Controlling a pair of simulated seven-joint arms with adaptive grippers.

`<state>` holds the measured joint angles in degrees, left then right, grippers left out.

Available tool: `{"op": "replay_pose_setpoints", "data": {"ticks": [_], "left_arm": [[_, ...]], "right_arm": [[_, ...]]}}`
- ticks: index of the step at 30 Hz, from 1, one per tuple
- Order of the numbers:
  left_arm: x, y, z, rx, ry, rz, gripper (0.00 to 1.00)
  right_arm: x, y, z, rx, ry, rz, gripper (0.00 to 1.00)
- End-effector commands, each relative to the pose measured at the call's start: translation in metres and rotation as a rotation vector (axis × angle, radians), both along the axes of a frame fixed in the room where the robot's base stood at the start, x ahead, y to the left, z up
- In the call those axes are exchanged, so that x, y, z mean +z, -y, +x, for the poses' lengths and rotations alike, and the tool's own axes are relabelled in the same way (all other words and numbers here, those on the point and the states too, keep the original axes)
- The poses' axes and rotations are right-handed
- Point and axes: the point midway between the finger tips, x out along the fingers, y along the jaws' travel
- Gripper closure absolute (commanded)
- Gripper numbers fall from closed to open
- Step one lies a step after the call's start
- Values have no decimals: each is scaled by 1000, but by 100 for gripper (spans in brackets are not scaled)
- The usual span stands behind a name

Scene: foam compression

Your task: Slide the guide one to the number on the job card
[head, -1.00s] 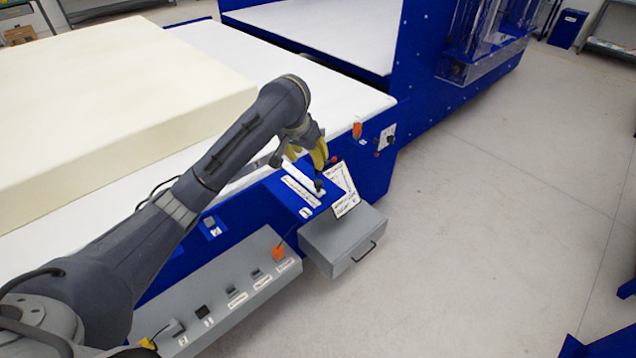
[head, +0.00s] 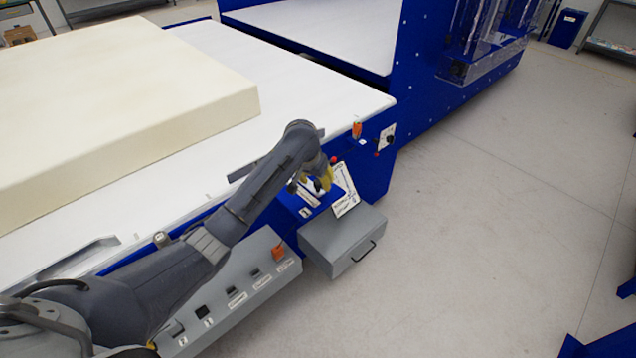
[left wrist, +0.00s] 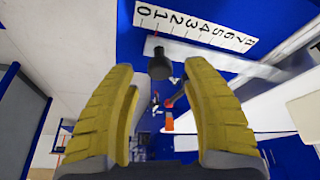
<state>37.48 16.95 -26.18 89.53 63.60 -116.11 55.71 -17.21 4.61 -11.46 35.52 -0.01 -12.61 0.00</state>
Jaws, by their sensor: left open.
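Guide one shows in the left wrist view as a dark round knob (left wrist: 160,66) on a pale metal rail (left wrist: 215,58). A white number scale (left wrist: 195,25) lies beside the rail, and the knob appears near its low end, around 1. My left gripper (head: 325,186) is over the blue guide panel at the machine's front edge. Its yellow fingers (left wrist: 160,90) are open, with the knob framed in the gap between them; I cannot tell whether they touch it. The white job card (head: 346,190) stands just right of the gripper; its writing is too small to read. My right gripper is out of view.
A grey box with a handle (head: 345,243) sits below the card. A grey control panel (head: 235,290) with labelled switches runs along the front. A cream foam block (head: 110,110) lies on the white bed (head: 300,90).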

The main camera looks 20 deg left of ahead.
Motion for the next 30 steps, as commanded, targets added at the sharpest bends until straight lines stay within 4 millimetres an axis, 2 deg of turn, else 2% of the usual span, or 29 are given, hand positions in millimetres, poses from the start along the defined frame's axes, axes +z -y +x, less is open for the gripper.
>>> {"op": "replay_pose_setpoints", "data": {"ticks": [7, 19, 20, 30], "left_arm": [[-17, 1, 7, 1, 0, 1, 51], [-21, 1, 9, 0, 1, 0, 51], [-21, 1, 9, 0, 1, 0, 49], [-21, 1, 9, 0, 1, 0, 88]], "right_arm": [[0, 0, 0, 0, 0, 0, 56], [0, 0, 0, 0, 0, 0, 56], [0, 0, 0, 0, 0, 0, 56], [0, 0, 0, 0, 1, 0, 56]]}}
